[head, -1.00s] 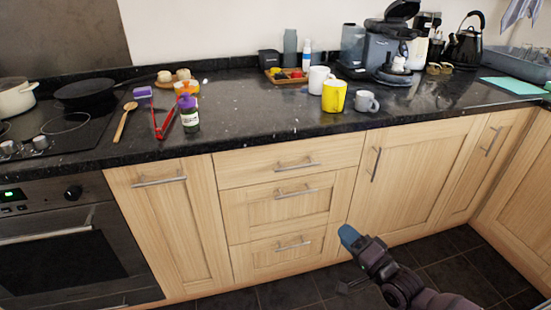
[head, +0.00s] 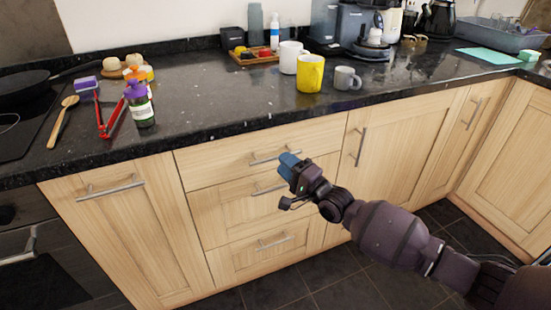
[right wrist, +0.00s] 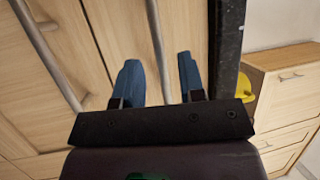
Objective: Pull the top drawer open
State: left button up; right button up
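The top drawer (head: 215,167) is a shut pale wooden front just under the dark worktop. Its metal bar handle (head: 262,161) is partly hidden behind my right gripper (head: 287,164). In the right wrist view my right gripper (right wrist: 160,82) is open, its two blue fingers apart. The top drawer's handle (right wrist: 157,45) lies in line with the gap between them. I cannot tell whether the fingers reach around it or stop short. The second drawer's handle (right wrist: 48,50) shows to the left there. My left gripper is not in view.
The black worktop (head: 230,105) overhangs the drawers. A yellow mug (head: 310,75) and a grey mug (head: 346,78) stand on it, above the gripper. Two lower drawers (head: 240,260) are below. A cupboard door (head: 390,155) with a vertical handle is to the right. Dark floor tiles lie in front.

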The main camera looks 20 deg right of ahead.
jog(key=shift+x, duration=1.8)
grip_shut()
